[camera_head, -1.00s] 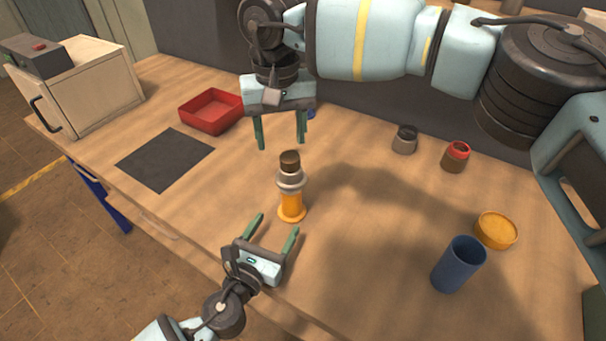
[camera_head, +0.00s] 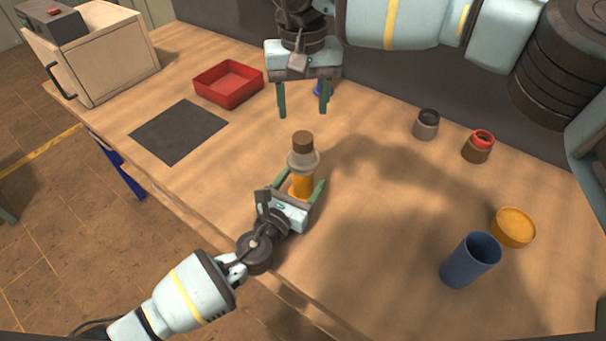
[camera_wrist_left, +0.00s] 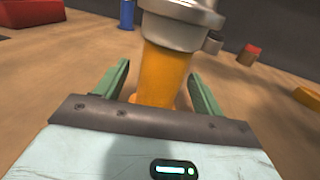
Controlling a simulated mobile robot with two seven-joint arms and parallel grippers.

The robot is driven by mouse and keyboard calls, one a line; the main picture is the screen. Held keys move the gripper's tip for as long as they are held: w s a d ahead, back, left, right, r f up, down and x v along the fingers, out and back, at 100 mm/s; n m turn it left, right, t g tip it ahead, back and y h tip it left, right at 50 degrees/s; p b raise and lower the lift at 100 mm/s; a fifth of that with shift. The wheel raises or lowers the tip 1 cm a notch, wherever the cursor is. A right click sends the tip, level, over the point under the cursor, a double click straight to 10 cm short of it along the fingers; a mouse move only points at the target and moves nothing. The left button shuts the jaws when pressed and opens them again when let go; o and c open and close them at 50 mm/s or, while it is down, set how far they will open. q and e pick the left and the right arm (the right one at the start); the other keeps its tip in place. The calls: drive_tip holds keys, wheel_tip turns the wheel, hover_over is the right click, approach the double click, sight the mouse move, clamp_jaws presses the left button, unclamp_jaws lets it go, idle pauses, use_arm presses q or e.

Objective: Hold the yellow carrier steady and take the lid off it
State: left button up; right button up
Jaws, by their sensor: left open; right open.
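The yellow carrier (camera_head: 302,186) stands upright on the table, with a grey metal collar (camera_head: 303,160) and a brown lid (camera_head: 302,141) on top. My left gripper (camera_head: 304,184) is open with its fingers on either side of the yellow body. In the left wrist view the yellow body (camera_wrist_left: 163,72) stands between the two green fingers, with gaps showing on both sides; the lid is out of that view. My right gripper (camera_head: 302,112) is open and empty, above and behind the carrier, fingers pointing down.
A red tray (camera_head: 229,96) and a dark mat (camera_head: 179,131) lie to the left, near a box with a handle (camera_head: 108,62). A grey jar (camera_head: 426,124), a red-topped jar (camera_head: 478,146), a yellow dish (camera_head: 513,227) and a blue cup (camera_head: 470,260) stand to the right.

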use_arm(q)
drive_tip(key=shift+x, duration=1.25)
